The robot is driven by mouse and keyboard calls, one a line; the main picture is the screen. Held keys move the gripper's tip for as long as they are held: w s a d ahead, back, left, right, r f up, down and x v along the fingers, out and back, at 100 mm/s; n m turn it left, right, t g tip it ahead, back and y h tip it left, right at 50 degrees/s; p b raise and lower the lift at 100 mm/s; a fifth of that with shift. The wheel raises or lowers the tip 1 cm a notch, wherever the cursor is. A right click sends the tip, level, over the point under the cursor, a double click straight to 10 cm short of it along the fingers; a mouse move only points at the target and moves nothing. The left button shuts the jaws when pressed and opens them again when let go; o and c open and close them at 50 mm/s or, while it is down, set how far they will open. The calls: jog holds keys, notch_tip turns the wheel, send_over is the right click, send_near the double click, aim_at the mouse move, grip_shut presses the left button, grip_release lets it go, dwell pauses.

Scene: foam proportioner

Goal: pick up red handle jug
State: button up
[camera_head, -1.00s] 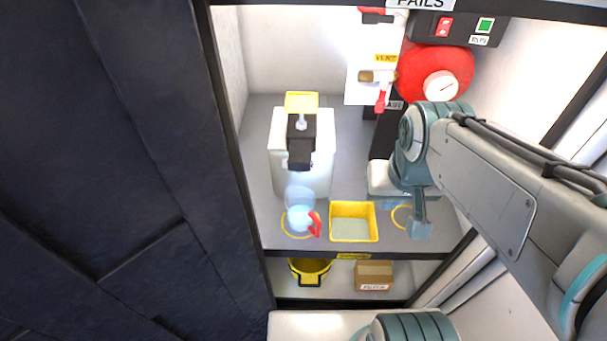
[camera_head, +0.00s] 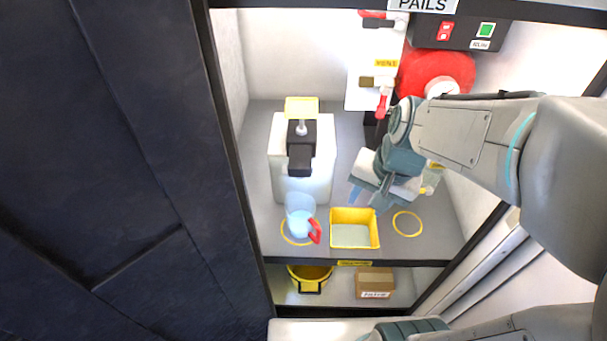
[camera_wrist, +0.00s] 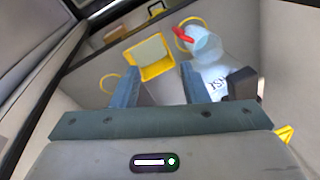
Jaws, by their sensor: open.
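The clear bluish jug with a red handle (camera_head: 299,214) stands in the left yellow ring on the shelf, in front of the white dispenser. Its red handle (camera_head: 315,231) points to the front right. In the wrist view the jug (camera_wrist: 203,44) is at the upper right, with its red handle (camera_wrist: 184,34) toward the top. My gripper (camera_head: 366,200) is open and empty, behind and above the yellow tray, to the right of the jug. In the wrist view its two fingers (camera_wrist: 158,82) are spread apart, with the jug outside them.
A yellow tray (camera_head: 374,229) sits right of the jug, with an empty yellow ring (camera_head: 408,234) beyond it. The white dispenser (camera_head: 318,174) with a black head stands behind the jug. A red round tank (camera_head: 432,66) is at the back right. A yellow bucket (camera_head: 310,278) and carton (camera_head: 375,283) are below.

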jog(key=w+a+f+m+g+y+b, duration=0.1)
jog(key=w+a+f+m+y, duration=0.1)
jog(key=w+f+m, duration=0.4)
jog(key=m+g+b, duration=0.1)
jog(key=m, duration=0.6)
send_near(318, 234)
jog(key=shift+y, duration=0.4)
jog(key=b+x, duration=0.1)
jog(key=x, duration=0.3)
jog(key=d+b+x, duration=0.1)
jog(key=x, duration=0.2)
jog(key=w+b+x, duration=0.1)
jog(key=x, duration=0.3)
jog(key=shift+f, duration=0.55)
grip_shut()
